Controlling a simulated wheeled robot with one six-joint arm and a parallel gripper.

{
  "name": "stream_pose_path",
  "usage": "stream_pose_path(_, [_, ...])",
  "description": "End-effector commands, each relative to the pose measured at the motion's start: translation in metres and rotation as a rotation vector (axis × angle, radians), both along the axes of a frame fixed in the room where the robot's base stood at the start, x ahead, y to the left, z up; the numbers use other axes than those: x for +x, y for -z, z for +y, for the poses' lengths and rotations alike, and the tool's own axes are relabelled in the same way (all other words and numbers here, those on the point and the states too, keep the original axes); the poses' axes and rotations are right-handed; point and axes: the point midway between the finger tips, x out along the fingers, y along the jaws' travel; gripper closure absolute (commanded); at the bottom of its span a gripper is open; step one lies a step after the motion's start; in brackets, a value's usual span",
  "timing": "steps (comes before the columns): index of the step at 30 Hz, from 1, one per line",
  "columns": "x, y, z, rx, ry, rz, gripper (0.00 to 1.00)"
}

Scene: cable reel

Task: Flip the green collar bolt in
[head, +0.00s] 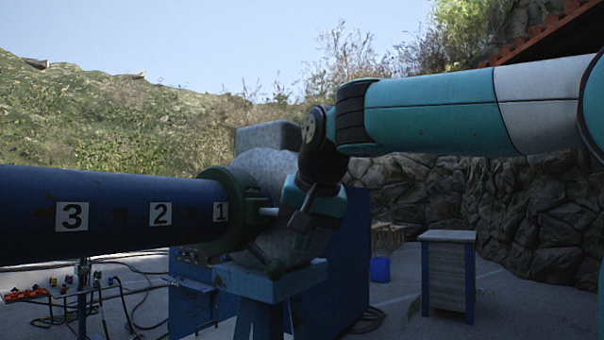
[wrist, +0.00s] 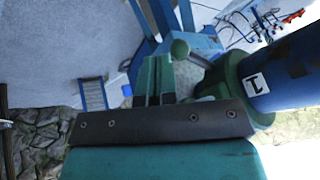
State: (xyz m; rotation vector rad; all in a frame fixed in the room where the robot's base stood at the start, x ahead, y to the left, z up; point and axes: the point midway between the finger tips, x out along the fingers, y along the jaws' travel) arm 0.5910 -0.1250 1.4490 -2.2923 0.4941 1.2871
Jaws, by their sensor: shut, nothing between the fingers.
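The green collar (head: 236,208) sits around the right end of the blue pipe (head: 120,212), just past the label 1. A green bolt arm with a round knob (head: 275,268) sticks out from the collar, low and to the right. In the wrist view the knob (wrist: 180,48) is just right of the fingers, and the collar (wrist: 228,84) is further right. My gripper (head: 300,220) is shut and empty, right of the collar and above the knob. In the wrist view my gripper (wrist: 154,72) appears apart from the knob. A pale short rod shows between collar and gripper; I cannot tell what it belongs to.
A blue stand (head: 270,280) is under the collar, with a large grey rounded body (head: 265,165) behind. A small blue-and-grey table (head: 447,275) and a blue bucket (head: 380,269) stand right. Cables (head: 130,300) lie on the floor at left. Open floor lies between.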

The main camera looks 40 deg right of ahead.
Motion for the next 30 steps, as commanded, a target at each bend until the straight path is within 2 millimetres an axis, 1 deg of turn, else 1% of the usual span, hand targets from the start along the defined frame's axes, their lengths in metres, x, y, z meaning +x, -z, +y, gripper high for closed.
stream_pose_path(1, [0.003, -0.049, -0.019, 0.032, 0.123, -0.045, 1.00])
stream_pose_path(3, [0.002, -0.084, -0.037, 0.078, 0.262, -0.091, 1.00])
stream_pose_path(6, [-0.002, -0.115, -0.053, 0.130, 0.388, -0.137, 1.00])
stream_pose_path(8, [-0.003, -0.123, -0.058, 0.147, 0.427, -0.151, 1.00])
stream_pose_path(10, [-0.004, -0.126, -0.060, 0.157, 0.447, -0.158, 1.00])
stream_pose_path(20, [-0.003, -0.123, -0.060, 0.156, 0.445, -0.159, 1.00])
stream_pose_path(23, [0.001, -0.116, -0.062, 0.154, 0.446, -0.158, 1.00])
stream_pose_path(28, [0.017, -0.094, -0.068, 0.153, 0.446, -0.154, 1.00])
stream_pose_path(30, [0.026, -0.081, -0.070, 0.155, 0.446, -0.153, 1.00])
